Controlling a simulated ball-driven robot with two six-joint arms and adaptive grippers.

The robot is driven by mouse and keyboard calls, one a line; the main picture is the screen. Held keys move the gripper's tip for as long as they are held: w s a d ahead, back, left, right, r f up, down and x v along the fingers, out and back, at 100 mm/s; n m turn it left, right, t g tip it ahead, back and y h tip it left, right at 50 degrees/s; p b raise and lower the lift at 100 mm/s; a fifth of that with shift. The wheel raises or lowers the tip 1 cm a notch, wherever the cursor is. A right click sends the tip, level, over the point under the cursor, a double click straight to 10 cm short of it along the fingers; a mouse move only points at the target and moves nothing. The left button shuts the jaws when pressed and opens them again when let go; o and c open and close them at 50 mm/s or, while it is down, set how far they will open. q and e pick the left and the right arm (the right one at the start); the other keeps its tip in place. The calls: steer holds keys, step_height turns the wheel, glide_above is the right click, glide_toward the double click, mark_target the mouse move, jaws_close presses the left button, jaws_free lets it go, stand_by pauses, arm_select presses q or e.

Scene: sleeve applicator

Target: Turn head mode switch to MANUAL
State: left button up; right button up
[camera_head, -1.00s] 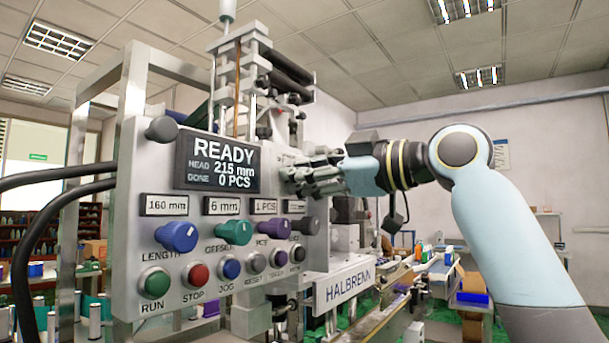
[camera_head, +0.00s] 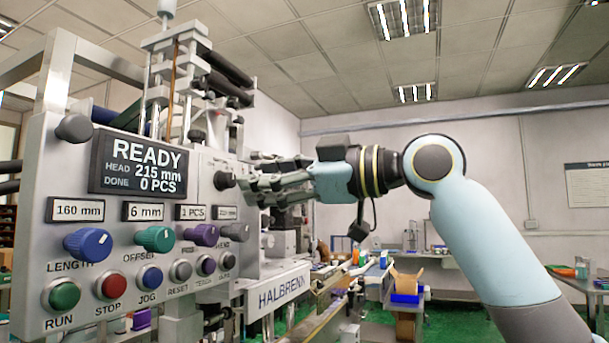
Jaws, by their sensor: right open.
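The control panel (camera_head: 70,180) of the machine stands at the left, its display (camera_head: 138,165) reading READY, HEAD 215 mm, DONE 0 PCS. A dark round knob (camera_head: 224,180) sits on the panel right of the display. No MANUAL marking is legible, so I cannot tell which knob is the head mode switch. My right gripper (camera_head: 254,178) is open and points left at the right-hand dark knob, with its fingers close to it. I cannot tell whether they touch. My left gripper is not in view.
Below the display are the blue length knob (camera_head: 88,244), green offset knob (camera_head: 155,239), purple knob (camera_head: 202,235) and grey knob (camera_head: 235,232). A row of push buttons, including red STOP (camera_head: 111,285), lies under them. A conveyor and tables stand behind at right.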

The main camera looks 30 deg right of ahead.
steer(key=v, duration=0.6)
steer(key=shift+s, duration=0.3)
steer(key=shift+d, duration=0.1)
stand_by(0.3)
